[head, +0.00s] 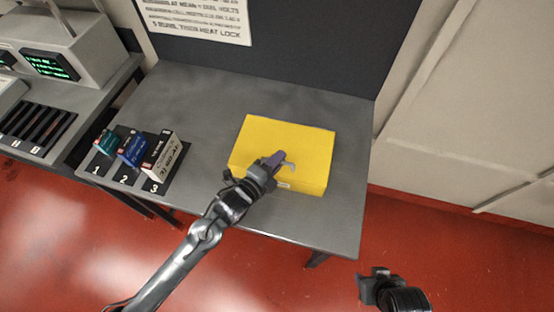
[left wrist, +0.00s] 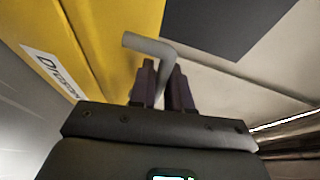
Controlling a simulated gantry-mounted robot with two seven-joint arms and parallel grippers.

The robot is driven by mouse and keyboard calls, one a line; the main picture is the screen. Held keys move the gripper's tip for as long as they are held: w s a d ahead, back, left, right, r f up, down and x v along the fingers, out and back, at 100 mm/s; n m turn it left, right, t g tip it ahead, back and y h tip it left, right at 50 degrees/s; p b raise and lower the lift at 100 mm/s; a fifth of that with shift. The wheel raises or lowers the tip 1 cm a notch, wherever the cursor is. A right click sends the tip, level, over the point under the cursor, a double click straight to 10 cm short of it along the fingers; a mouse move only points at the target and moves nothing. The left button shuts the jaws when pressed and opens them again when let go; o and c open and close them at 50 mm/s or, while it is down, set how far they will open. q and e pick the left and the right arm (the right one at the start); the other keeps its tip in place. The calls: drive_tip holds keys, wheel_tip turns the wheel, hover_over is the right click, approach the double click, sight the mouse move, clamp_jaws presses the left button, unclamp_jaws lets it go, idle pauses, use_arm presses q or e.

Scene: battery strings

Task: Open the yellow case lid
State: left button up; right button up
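The yellow case (head: 288,139) lies closed on the grey table. My left gripper (head: 276,160) is over the front part of the case in the head view. Its purple fingers are closed around a bent grey rod (head: 290,167). In the left wrist view the rod (left wrist: 150,45) rises between the fingers (left wrist: 163,88) and bends left across the yellow case (left wrist: 100,35), which shows a white label with dark letters. I cannot tell whether the rod is part of the case or touches it. My right gripper (head: 375,278) is low at the right, off the table; its fingers are unclear.
Three battery boxes, teal (head: 107,143), blue (head: 132,149) and cream (head: 162,157), stand on numbered black pads at the table's left. A console (head: 75,50) stands further left. A dark panel with a text sign (head: 195,15) rises behind. The grey table (head: 205,110) is bare around the case.

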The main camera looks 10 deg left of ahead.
use_arm(q)
clamp_jaws()
